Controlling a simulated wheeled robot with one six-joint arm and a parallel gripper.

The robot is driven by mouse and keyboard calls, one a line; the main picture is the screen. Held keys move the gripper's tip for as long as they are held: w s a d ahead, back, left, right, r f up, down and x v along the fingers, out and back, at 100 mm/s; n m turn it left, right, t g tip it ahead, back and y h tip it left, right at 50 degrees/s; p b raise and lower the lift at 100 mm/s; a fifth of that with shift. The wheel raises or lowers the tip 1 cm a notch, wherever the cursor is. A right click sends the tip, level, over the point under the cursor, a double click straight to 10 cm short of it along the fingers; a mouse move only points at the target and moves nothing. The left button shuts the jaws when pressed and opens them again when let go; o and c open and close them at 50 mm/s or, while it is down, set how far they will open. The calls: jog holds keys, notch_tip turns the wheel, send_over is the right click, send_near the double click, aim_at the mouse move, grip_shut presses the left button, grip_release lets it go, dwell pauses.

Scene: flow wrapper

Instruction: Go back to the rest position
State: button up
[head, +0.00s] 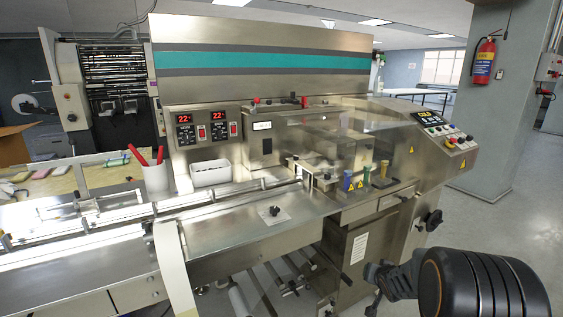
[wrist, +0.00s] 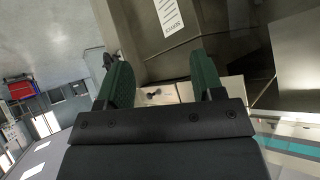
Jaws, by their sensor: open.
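My gripper (wrist: 160,78) shows in the wrist view with its two green fingers spread apart and nothing between them. In the head view my dark arm reaches in at the bottom right, in front of the machine's lower cabinet and over the floor. The fingertips cannot be made out clearly there. The flow wrapper (head: 262,88) is a large steel machine with a teal stripe. Its cabinet with a white printed label (wrist: 168,17) shows beyond the fingers in the wrist view. My gripper appears clear of it.
A fire extinguisher (head: 484,62) hangs on a pillar. Open floor lies at right.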

jog(key=s+a+r+n+g+p, duration=0.1)
jog(key=s+a+r+p, duration=0.3)
jog(key=r, duration=0.6)
jog(key=s+a+r+n+g+p, duration=0.1)
jog(key=s+a+r+g+p, duration=0.1)
jog(key=s+r+p, duration=0.55)
jog(key=s+a+r+n+g+y+p, duration=0.1)
jog(key=s+a+r+p, duration=0.1)
jog(key=s+r, duration=0.4)
jog(key=s+a+r+n+g+p, duration=0.1)
jog(key=s+a+r+g+p, duration=0.1)
jog(key=s+a+r, duration=0.3)
jog(key=shift+s+a+r+n+y+p, duration=0.35)
jog(key=shift+s+r, duration=0.2)
jog(key=shift+s, duration=0.65)
